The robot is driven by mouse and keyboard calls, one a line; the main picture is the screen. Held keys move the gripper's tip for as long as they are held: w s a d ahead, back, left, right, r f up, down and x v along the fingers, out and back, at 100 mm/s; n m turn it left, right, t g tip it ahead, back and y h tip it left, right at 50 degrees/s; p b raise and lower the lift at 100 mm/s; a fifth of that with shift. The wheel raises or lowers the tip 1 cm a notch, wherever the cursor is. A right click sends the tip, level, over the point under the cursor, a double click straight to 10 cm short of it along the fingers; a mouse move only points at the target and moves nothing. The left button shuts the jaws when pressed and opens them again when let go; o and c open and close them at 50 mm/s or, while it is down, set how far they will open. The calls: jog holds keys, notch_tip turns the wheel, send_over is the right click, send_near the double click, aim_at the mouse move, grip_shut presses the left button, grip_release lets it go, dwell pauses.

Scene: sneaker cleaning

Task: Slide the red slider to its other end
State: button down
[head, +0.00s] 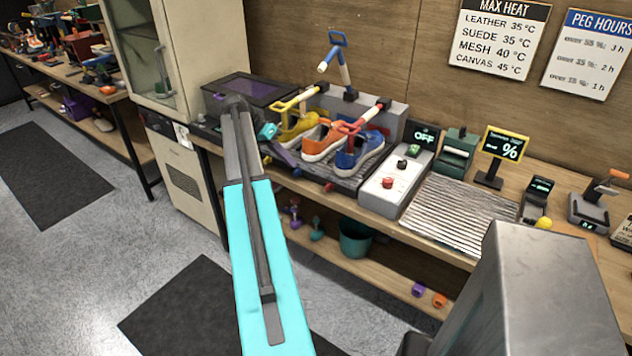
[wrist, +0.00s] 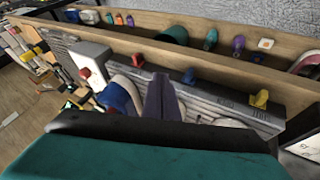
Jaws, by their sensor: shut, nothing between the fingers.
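A red slider knob (head: 328,187) sits on the front edge of the grey shoe rack (head: 345,184). It also shows in the wrist view (wrist: 138,60), left of my fingertips. A dark slider knob (head: 297,172) and a yellow one (wrist: 260,97) sit along the same edge. Another red knob (head: 388,183) stands on the white control panel (head: 375,200) and shows in the wrist view (wrist: 85,73). My gripper (head: 293,166) is shut and empty over the rack's left part; its purple-grey fingers (wrist: 160,78) point towards the rack's front edge. I cannot tell whether they touch anything.
Yellow, orange and blue sneakers (head: 357,155) stand in the rack under coloured levers (head: 365,118). The panel has an OFF display (head: 425,138). A ribbed mat (head: 460,215) lies to its right. A teal bucket (head: 356,238) stands on the lower shelf. Open floor lies in front.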

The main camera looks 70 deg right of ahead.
aim_at(328, 187)
jog(key=shift+s+d+r, duration=0.1)
jog(key=shift+s+r, duration=0.05)
jog(key=shift+s, duration=0.1)
jog(key=p+x, duration=0.2)
jog(key=x, duration=0.7)
jog(key=shift+s+f+p, duration=0.1)
jog(key=shift+f+p, duration=0.1)
jog(key=shift+p, duration=0.2)
jog(key=s, duration=0.1)
jog(key=s+p, duration=0.1)
jog(key=shift+s+a+f, duration=0.1)
jog(key=shift+s+a, duration=0.2)
jog(key=shift+s+a+p, duration=0.1)
jog(key=shift+s+p, duration=0.25)
jog(key=shift+s, duration=0.35)
jog(key=shift+f, duration=0.1)
